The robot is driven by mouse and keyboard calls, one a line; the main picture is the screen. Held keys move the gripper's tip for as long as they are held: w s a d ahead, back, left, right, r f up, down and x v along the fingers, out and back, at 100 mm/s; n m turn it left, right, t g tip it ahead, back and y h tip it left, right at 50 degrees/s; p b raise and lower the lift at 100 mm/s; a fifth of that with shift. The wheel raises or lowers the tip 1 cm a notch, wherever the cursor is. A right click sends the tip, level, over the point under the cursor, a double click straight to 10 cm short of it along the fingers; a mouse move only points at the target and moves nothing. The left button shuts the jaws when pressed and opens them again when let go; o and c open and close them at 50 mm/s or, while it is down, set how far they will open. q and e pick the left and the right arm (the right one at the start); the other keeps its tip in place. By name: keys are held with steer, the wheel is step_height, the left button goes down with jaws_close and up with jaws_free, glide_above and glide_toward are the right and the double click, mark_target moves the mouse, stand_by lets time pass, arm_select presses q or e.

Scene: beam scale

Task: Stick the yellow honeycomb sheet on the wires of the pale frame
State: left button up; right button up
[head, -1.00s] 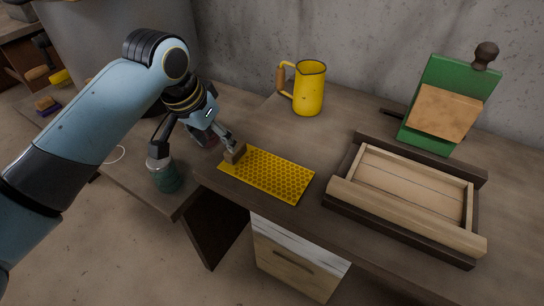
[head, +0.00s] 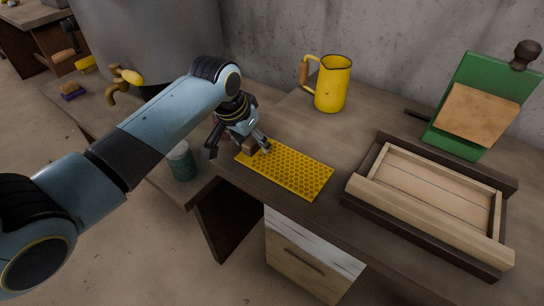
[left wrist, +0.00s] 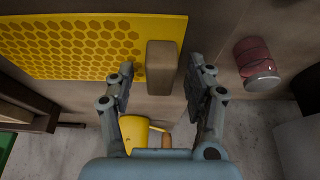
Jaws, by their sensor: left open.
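The yellow honeycomb sheet (head: 290,170) lies flat on the bench top near its front edge. A small wooden block (left wrist: 163,68) sits at the sheet's left end; the arm partly hides it in the head view. My left gripper (head: 241,151) is open at that end. In the left wrist view its fingers (left wrist: 160,75) stand on either side of the block, with gaps showing. The pale frame (head: 440,185) lies to the right in a dark wooden holder (head: 357,190). A thin wire line shows across the frame's inside. My right gripper is not in view.
A yellow jug (head: 332,85) stands behind the sheet. A green board (head: 452,137) with a brown panel stands behind the frame. The bench between sheet and holder is clear.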

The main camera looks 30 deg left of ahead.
arm_select(q)
jaws_close()
steer(key=shift+r, duration=0.1)
stand_by(0.3)
